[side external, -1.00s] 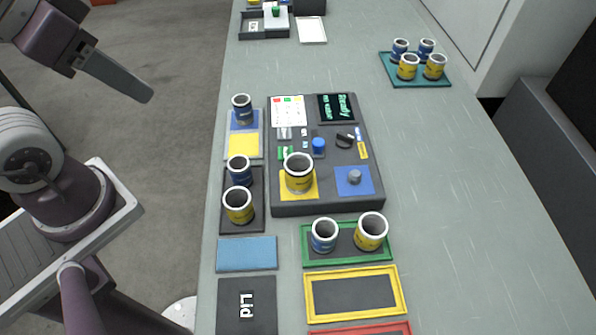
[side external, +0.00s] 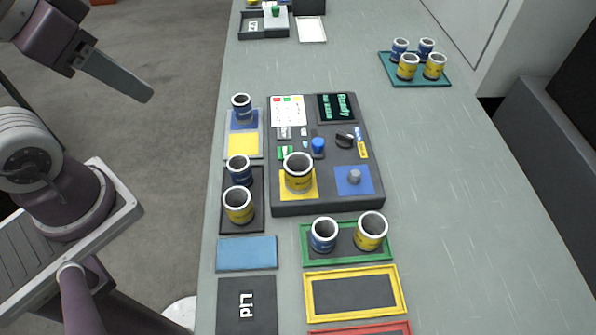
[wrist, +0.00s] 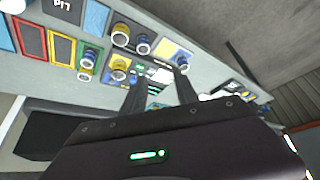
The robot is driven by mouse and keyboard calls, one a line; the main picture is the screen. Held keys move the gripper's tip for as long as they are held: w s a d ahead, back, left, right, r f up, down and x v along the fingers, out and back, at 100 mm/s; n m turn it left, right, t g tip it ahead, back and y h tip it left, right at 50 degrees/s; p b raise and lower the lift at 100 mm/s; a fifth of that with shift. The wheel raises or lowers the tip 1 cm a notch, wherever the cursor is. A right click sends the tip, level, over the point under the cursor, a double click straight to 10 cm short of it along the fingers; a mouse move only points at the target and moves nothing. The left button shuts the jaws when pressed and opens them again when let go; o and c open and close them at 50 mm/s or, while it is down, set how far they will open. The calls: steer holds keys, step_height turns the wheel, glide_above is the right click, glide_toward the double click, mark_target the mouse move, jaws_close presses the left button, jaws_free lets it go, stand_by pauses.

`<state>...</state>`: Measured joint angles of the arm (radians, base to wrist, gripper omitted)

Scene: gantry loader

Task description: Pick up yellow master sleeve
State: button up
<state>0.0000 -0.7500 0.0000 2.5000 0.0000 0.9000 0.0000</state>
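Several yellow sleeves with white rims are in the side view; I cannot tell by marking which is the master. One yellow sleeve (side external: 298,177) stands on the yellow pad of the dark control box (side external: 325,207). Another yellow sleeve (side external: 238,208) stands on a dark tray (side external: 229,226) beside a blue sleeve (side external: 240,173). A third yellow sleeve (side external: 369,234) is in the green-framed tray (side external: 347,262) beside another blue sleeve (side external: 323,237). My gripper (side external: 148,97) hangs left of the bench, well away from all sleeves. In the wrist view its fingers (wrist: 160,80) are apart with nothing between them.
A blue sleeve (side external: 241,108) stands on the blue square of a two-coloured plate (side external: 243,146); its yellow square is bare. A teal tray (side external: 419,82) holds more sleeves at the back right. Empty yellow-framed tray (side external: 354,270) is in front.

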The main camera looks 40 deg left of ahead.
steer(key=o, duration=0.7)
steer(key=shift+o, duration=0.2)
steer(key=m+g, duration=0.6)
steer(key=m, duration=1.1)
glide_above(299, 168)
steer(key=s, duration=0.3)
steer(key=f, duration=1.3)
steer(key=shift+w+d+f, duration=0.15)
steer(key=shift+w+d, duration=0.1)
steer(key=shift+d, duration=0.1)
steer(key=f, duration=0.4)
steer(key=w+f, duration=0.1)
steer(key=f, duration=0.2)
steer(key=shift+d, duration=0.35)
